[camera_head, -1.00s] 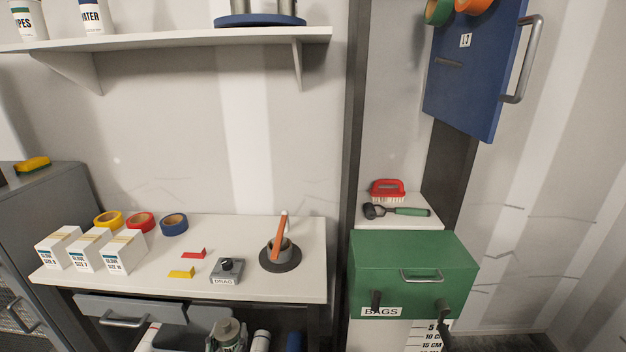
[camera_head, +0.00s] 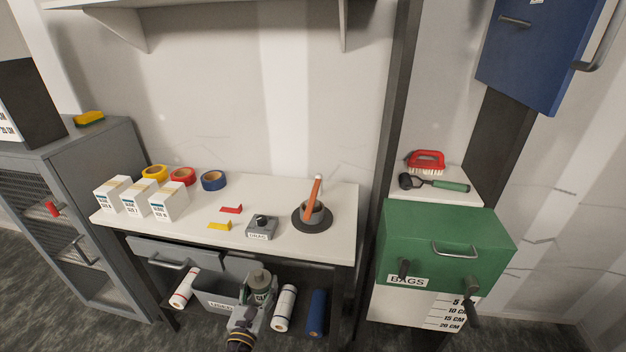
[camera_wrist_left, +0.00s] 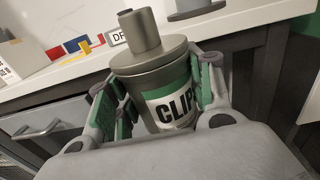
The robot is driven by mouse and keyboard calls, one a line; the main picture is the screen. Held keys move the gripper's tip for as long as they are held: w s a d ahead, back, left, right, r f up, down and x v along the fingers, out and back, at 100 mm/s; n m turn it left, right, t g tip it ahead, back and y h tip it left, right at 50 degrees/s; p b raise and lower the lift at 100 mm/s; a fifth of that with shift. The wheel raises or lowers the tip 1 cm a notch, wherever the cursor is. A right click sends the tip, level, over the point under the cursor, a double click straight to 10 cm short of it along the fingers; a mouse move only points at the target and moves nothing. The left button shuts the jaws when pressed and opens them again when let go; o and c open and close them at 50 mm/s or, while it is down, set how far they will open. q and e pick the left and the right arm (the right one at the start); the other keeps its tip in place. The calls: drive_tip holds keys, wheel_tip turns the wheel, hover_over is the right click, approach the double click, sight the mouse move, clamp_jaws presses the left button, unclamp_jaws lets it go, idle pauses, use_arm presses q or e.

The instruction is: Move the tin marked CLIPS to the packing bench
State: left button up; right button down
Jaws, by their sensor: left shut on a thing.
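The tin marked CLIPS (camera_wrist_left: 165,85) is a grey metal cylinder with a knobbed lid and a green and white label. It fills the middle of the left wrist view. My left gripper (camera_head: 250,296) is shut on the tin, with its green-padded fingers on either side of it. In the head view the tin's grey lid (camera_head: 259,276) shows in front of the white-topped bench (camera_head: 285,186), below the level of its top. Part of the tin's label is hidden by the fingers. My right gripper is not in view.
On the bench are white boxes (camera_head: 168,202), tape rolls (camera_head: 213,180), a DRAG block (camera_head: 261,227) and a pot with an orange-handled tool (camera_head: 312,213). A green BAGS box (camera_head: 440,240) stands at right, a grey cabinet (camera_head: 95,170) at left. Rolls lie under the bench.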

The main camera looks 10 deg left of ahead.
use_arm(q)
drive_tip(key=shift+r, duration=0.1)
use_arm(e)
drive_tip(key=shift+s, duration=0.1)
